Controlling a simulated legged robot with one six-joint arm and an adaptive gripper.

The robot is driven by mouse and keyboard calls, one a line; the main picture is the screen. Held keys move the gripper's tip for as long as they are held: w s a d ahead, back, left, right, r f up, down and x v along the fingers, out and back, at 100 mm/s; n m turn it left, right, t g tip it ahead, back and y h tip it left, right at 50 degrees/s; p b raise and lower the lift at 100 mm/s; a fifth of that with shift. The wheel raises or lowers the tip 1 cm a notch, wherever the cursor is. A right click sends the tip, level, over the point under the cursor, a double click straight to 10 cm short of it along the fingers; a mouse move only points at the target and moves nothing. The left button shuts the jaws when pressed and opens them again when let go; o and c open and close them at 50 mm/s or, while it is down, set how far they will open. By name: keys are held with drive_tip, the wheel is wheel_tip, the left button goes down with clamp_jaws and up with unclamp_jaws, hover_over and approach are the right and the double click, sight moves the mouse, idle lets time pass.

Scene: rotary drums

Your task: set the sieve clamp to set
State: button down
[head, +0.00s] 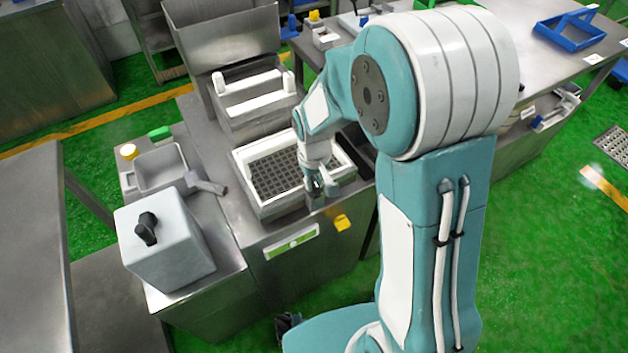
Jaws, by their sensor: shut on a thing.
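The sieve (278,176) is a dark grid inside a white-walled rectangular box on top of the steel machine. My gripper (318,192) points down at the front right corner of this box. It is shut on a small part at the box's front edge, which looks like the sieve clamp. My fingers mostly hide the clamp, so its shape and set position cannot be made out. A yellow tab (342,222) sticks out from the machine's front, just below and right of my gripper.
A second box with white bars (252,95) stands behind the sieve. To the left are a grey box with a black knob (165,245) and a steel basin (160,168). A green label (291,242) marks the machine's front.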

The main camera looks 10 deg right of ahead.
sight(313, 180)
drive_tip(key=shift+w+r+n, duration=0.1)
drive_tip(key=shift+w+n, duration=0.05)
drive_tip(key=shift+n, duration=0.25)
drive_tip(key=c, duration=0.6)
unclamp_jaws()
drive_tip(key=shift+c, duration=0.2)
wheel_tip(313, 180, up, 12)
drive_tip(key=shift+a, duration=0.1)
